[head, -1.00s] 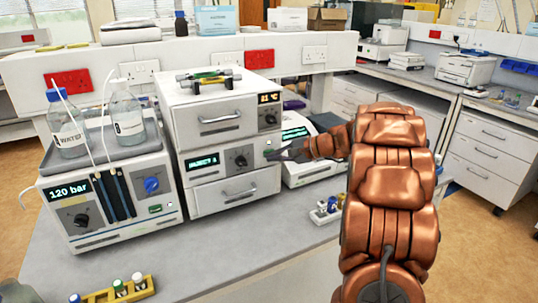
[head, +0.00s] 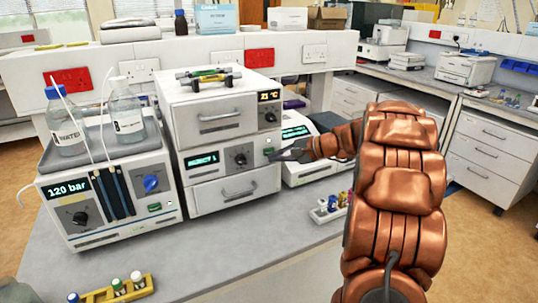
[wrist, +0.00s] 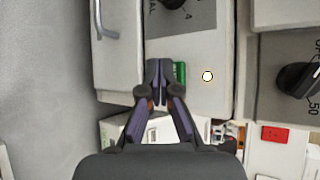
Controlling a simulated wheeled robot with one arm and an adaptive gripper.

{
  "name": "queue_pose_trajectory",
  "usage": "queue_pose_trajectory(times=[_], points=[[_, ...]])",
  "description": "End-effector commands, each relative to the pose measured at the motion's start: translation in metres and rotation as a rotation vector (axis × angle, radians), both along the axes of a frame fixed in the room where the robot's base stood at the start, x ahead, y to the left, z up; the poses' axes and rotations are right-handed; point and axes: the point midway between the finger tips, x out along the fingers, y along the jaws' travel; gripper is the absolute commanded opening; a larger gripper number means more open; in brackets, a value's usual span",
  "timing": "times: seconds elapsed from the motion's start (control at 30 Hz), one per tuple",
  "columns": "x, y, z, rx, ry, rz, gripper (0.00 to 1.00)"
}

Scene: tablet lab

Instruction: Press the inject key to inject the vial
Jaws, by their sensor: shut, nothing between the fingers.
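The instrument stack (head: 225,145) has a middle module with a lit display (head: 207,158) that seems to read INJECT and a character too small to be sure of, plus a dark knob (head: 240,159). The green inject key (head: 268,151) is at this module's right edge. In the wrist view the green key (wrist: 180,72) shows just right of the fingertips, partly hidden by them. A small white light (wrist: 207,76) glows beside it. My gripper (head: 275,156) is shut and empty, its tips at the key; I cannot tell whether they touch it.
A pump unit (head: 75,215) showing 120 bar, with two bottles on top, stands left. A small vial rack (head: 322,215) is right of the stack, and a yellow vial rack (head: 100,297) is at the front left.

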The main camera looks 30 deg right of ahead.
Motion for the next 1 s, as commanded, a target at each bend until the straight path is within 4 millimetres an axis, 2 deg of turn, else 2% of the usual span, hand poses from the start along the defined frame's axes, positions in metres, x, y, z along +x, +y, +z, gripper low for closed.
queue_pose_trajectory(times=[0.33,0.8,1.0], points=[[-0.003,0.0,-0.001,0.001,0.001,0.0,0.0],[-0.04,0.003,0.0,0.0,-0.002,-0.001,0.0],[-0.049,0.004,0.0,0.0,0.0,0.0,0.0]])
